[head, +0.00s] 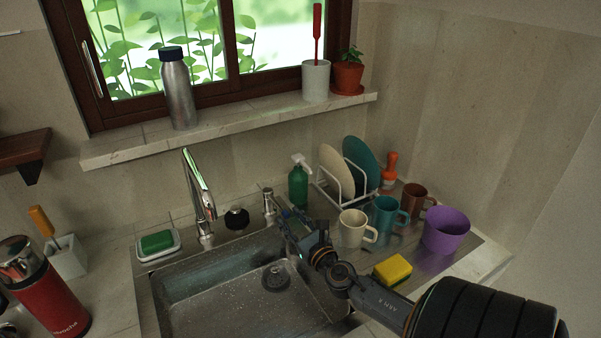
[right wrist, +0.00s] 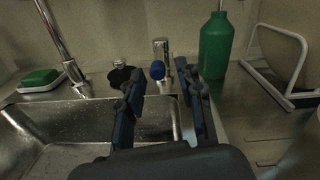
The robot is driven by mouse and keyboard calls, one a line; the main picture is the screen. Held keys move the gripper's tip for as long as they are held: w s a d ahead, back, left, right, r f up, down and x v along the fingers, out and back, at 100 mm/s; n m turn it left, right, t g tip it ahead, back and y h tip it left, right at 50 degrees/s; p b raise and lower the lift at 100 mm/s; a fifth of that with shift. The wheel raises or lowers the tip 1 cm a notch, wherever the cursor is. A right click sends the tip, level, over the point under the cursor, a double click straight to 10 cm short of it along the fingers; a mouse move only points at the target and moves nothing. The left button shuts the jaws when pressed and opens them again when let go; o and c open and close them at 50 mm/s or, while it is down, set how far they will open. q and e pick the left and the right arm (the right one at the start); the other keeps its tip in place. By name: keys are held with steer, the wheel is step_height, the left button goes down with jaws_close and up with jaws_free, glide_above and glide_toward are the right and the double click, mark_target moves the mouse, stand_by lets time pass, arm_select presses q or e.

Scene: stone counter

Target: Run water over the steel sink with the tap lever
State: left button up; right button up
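The steel sink (head: 215,290) is set in the counter, its basin speckled and its round drain (head: 276,277) showing. The curved tap spout (head: 199,185) stands behind it; I see no stream below it. The tap lever (head: 268,203) is a short metal post right of the spout. In the right wrist view the lever (right wrist: 161,48) has a blue round tip and appears between the fingers, beyond them. My right gripper (head: 291,222) is open and empty over the sink's back right edge; it also shows in the right wrist view (right wrist: 163,85). My left gripper is not in view.
A soap dish (head: 158,247) and red flask (head: 50,295) are left.

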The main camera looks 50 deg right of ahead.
steer(key=v, duration=0.5)
stand_by(0.5)
